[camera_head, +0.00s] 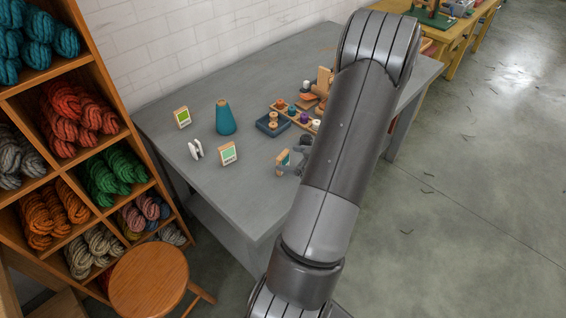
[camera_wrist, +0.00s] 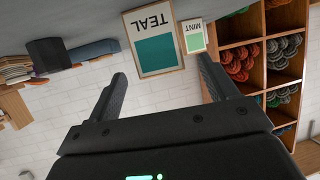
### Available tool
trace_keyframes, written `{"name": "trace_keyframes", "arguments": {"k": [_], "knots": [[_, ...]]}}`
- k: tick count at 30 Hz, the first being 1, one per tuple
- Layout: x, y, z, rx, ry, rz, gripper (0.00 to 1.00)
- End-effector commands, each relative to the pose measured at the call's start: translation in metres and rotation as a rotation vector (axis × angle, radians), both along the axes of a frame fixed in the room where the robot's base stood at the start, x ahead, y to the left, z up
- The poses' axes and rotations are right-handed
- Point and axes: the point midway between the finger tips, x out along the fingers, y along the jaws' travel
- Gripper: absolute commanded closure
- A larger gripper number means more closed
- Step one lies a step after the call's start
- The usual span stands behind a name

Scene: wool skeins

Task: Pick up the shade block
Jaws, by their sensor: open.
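Several shade blocks stand upright on the grey table (camera_head: 190,190). The block labelled TEAL (camera_wrist: 157,52) is upside down in the wrist view, ahead of my fingers and within the gap between them. In the head view the teal block (camera_head: 282,161) shows beside my gripper (camera_head: 299,168), partly hidden by it. My gripper (camera_wrist: 162,69) is open and empty. I cannot tell whether its fingertips reach past the block's near face. The MINT block (camera_wrist: 193,36) stands farther back in the wrist view, and left of the teal one in the head view (camera_head: 228,154). A lime-green block (camera_head: 182,117) stands near the wall.
A teal cone (camera_head: 225,118), a white spool-like object (camera_head: 196,150) and a blue tray (camera_head: 272,125) stand on the table. A wooden rack (camera_head: 290,114) with small spools lies farther right. Shelves of wool (camera_head: 92,150) and a round stool (camera_head: 149,280) stand left.

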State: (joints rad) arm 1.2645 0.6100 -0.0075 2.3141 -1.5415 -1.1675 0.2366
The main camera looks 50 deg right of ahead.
Motion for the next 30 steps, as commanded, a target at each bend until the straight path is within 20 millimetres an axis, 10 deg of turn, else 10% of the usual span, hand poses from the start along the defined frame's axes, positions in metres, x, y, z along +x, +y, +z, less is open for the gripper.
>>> {"name": "trace_keyframes", "arguments": {"k": [21,30], "knots": [[0.053,0.009,-0.018,-0.002,0.002,-0.001,0.22],[0.053,0.009,-0.018,-0.002,0.002,-0.001,0.45]]}}
